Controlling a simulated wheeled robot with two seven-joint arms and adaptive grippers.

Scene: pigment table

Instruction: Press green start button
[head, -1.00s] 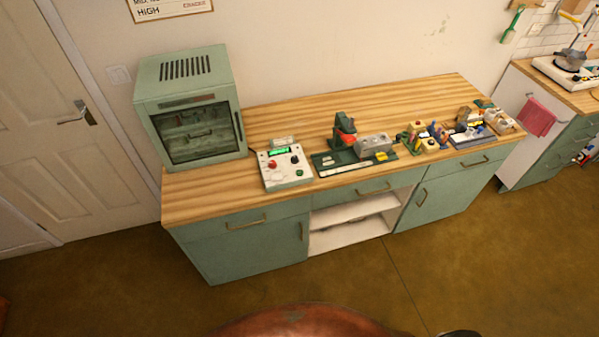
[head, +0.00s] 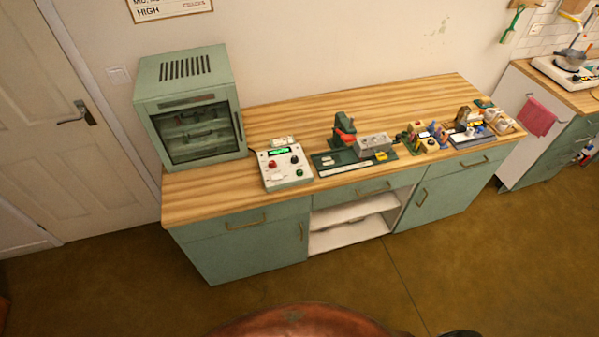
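A pale control box (head: 284,168) stands on the wooden worktop, just right of the green oven-like cabinet. It has a lit green display (head: 278,152), a red button (head: 272,164) at its left, a black knob and a small green button (head: 299,173) near its lower right corner. Any labels on the box are too small to read. Neither of my grippers is in view.
The green cabinet (head: 190,105) with a dark glass door stands at the worktop's left end. A press-like device on a green base (head: 330,166) and several small items lie right of the box.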

